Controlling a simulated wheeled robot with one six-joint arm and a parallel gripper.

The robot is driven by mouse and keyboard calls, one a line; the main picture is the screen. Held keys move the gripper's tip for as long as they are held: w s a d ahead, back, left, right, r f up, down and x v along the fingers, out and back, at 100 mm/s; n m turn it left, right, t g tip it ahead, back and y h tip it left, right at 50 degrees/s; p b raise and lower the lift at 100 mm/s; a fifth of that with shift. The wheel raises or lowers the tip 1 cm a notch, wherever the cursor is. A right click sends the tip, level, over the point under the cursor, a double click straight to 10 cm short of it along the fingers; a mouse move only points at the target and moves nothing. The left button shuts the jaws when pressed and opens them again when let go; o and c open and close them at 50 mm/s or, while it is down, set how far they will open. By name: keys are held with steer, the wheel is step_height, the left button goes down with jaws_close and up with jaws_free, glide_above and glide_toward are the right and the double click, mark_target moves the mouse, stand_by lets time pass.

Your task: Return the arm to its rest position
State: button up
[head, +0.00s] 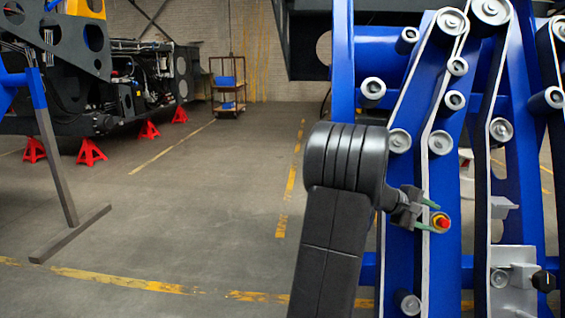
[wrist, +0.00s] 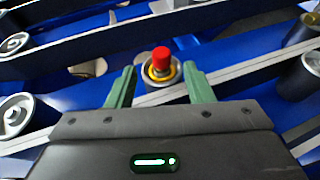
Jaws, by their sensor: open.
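My arm, black and bulky, rises from the bottom middle of the head view and bends toward the blue chassis at the right. My gripper (head: 428,214) has two green fingers and points right at the chassis. In the wrist view my gripper (wrist: 158,85) shows its fingers spread apart with nothing held. A red button on a yellow ring (head: 441,222) sits on the chassis just beyond the fingertips. In the wrist view the red button (wrist: 160,60) stands between and beyond the fingertips, with a gap on each side.
The blue chassis frame (head: 512,150) with silver rollers and belts fills the right side, close to my arm. A black machine (head: 95,75) on red stands (head: 90,152) is at the far left. A cart (head: 228,88) stands at the back. The floor in the middle is clear.

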mark_target(442, 222)
steer(key=w+v, duration=0.1)
steer(key=v, duration=0.8)
steer(key=x, duration=0.8)
steer(key=s+x, duration=0.1)
steer(key=x, duration=0.3)
steer(key=shift+d+f, duration=0.3)
steer(key=shift+d, duration=0.05)
steer(key=shift+s+d+r+p, duration=0.2)
steer(key=shift+s+r+p, duration=0.45)
steer(key=shift+s+r, duration=0.35)
steer(key=shift+f+p, duration=0.3)
steer(key=shift+p, duration=0.05)
steer(key=shift+d, duration=0.1)
steer(key=shift+s+r+p, duration=0.35)
steer(key=shift+s, duration=0.45)
steer(key=shift+w+f, duration=0.2)
